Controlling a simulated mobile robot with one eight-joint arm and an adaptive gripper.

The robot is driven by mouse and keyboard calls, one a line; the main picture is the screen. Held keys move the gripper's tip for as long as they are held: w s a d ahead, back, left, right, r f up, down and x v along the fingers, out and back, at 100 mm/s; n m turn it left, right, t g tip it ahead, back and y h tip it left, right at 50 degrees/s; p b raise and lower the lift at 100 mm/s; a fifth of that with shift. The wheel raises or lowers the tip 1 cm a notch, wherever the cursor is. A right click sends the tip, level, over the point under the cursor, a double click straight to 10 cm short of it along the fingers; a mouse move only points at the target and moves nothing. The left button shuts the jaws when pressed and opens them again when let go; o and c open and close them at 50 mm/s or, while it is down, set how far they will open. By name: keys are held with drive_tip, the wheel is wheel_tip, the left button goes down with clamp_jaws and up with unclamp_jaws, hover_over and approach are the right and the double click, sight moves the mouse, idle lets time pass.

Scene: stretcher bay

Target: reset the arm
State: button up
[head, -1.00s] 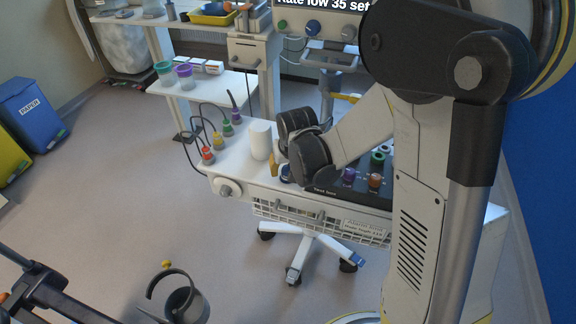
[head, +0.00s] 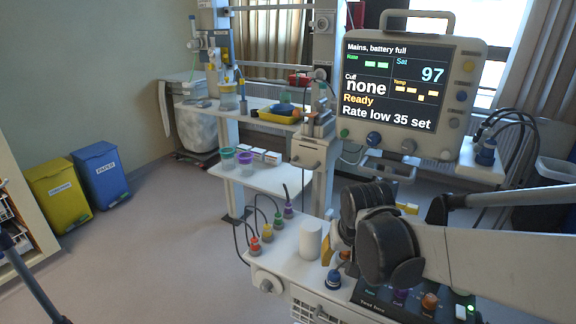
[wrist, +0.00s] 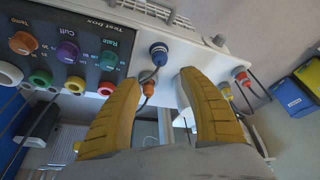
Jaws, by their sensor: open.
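My arm (head: 490,262) reaches in from the right in the head view, low over the front of the white cart (head: 283,262). Its dark wrist joints hide most of my gripper there. In the wrist view my gripper (wrist: 160,85) is open, with two yellow fingers spread apart and nothing held between them. A blue plug (wrist: 158,50) with a cable shows beyond the gap between the fingertips. The dark test box (wrist: 75,45) with coloured sockets is left of the fingers.
A white cylinder (head: 310,240) stands close left of my wrist, with coloured plugs (head: 267,233) and cables beyond it. A monitor (head: 405,85) stands behind my arm. Yellow (head: 58,190) and blue (head: 101,174) bins stand at left. Floor between bins and cart is clear.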

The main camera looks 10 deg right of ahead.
drive_tip(key=s+r+n+t, duration=0.1)
drive_tip(key=s+r, duration=0.4)
drive_tip(key=s, duration=1)
drive_tip(key=shift+d+r+t, duration=0.15)
drive_tip(key=shift+d+t, duration=0.1)
drive_tip(key=shift+t, duration=0.55)
